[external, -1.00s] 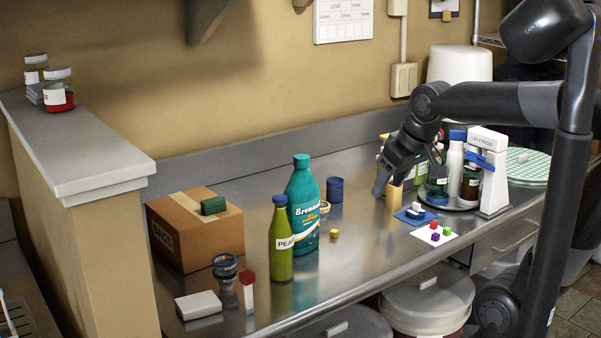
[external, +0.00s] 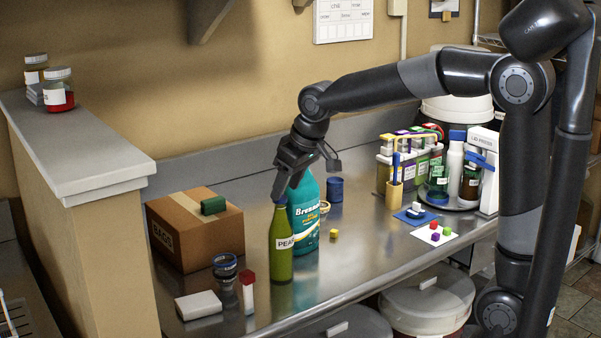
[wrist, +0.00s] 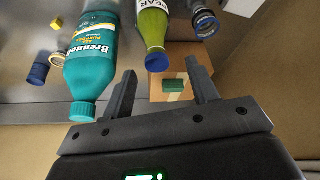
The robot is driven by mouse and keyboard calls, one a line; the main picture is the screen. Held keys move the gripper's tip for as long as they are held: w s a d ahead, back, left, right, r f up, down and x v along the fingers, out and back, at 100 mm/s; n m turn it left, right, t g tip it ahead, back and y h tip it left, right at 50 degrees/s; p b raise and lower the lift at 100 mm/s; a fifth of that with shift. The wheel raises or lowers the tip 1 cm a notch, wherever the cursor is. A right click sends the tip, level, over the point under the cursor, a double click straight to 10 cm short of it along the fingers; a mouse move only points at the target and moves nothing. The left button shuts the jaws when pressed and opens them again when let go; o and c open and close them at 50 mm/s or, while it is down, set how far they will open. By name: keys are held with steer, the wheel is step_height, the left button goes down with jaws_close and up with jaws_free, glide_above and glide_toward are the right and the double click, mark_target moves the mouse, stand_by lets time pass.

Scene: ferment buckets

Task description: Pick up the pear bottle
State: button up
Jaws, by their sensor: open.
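The pear bottle (external: 281,245) is green with a white label reading "PEA" and a blue cap. It stands upright on the steel counter in the external view. In the wrist view the pear bottle (wrist: 153,28) shows at the top, its cap end pointing toward the space between the fingers. My gripper (external: 284,193) is at the height of the bottle's cap, its fingers overlapping the bottle tops in the external view. In the wrist view my gripper (wrist: 163,88) is open with nothing between the fingers. Whether a finger touches a bottle I cannot tell.
A teal Brenner bottle (external: 304,222) stands close beside the pear bottle; it also shows in the wrist view (wrist: 90,60). A cardboard box (external: 190,245) with a green block on it is behind left. A dark jar (external: 225,268) and a red-capped shaker (external: 247,290) stand front left.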

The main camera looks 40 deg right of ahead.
mark_target(280, 203)
steer(key=shift+d+x, duration=0.2)
steer(key=shift+x, duration=2.9)
steer(key=shift+w, duration=0.15)
steer(key=shift+c, duration=0.3)
jaws_close()
